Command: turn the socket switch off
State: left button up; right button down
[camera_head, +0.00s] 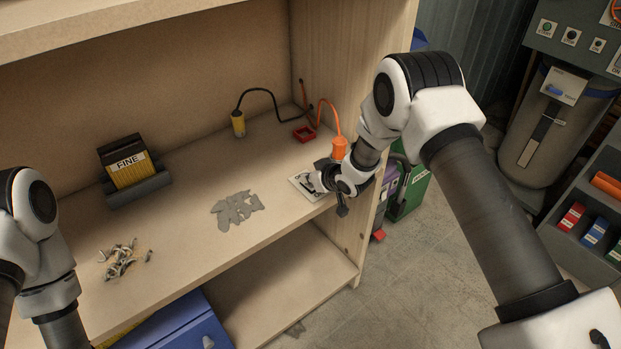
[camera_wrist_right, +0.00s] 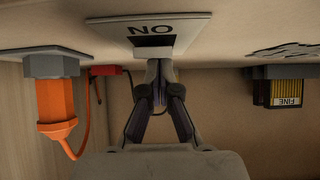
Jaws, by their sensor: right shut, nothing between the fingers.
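A pale switch plate (camera_head: 300,181) lies on the shelf near its right end, partly covered by my right gripper (camera_head: 315,183). In the right wrist view, the plate (camera_wrist_right: 115,30) carries the word ON, seen upside down, beside a dark patch. My right gripper is shut and empty, with its fingertips (camera_wrist_right: 160,66) at the plate's edge; whether they touch it I cannot tell. An orange plug (camera_head: 339,147) with an orange cord stands beside the gripper; in the wrist view the plug (camera_wrist_right: 56,105) sits on a grey base (camera_wrist_right: 52,65). My left arm shows at the left edge, its gripper out of frame.
A yellow plug (camera_head: 238,124) with a black cord and a red square frame (camera_head: 304,133) are at the back. A FINE block (camera_head: 130,172) in a dark holder, grey scraps (camera_head: 236,208) and a screw pile (camera_head: 122,262) lie left. The cabinet's side panel (camera_head: 335,75) stands close right.

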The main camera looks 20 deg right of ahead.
jog(key=shift+w+a, duration=0.2)
jog(key=shift+w, duration=0.45)
jog(key=shift+s+r, duration=0.1)
jog(key=shift+r, duration=0.3)
notch_tip(320, 180, up, 4)
jog(key=shift+r+p, duration=0.1)
jog(key=shift+p, duration=1.15)
jog(key=w+r+b+v, duration=0.1)
jog(key=b+v, duration=0.1)
jog(key=v, duration=0.6)
jog(key=shift+s+r, duration=0.2)
jog(key=shift+r, duration=0.3)
jog(key=shift+a, duration=0.15)
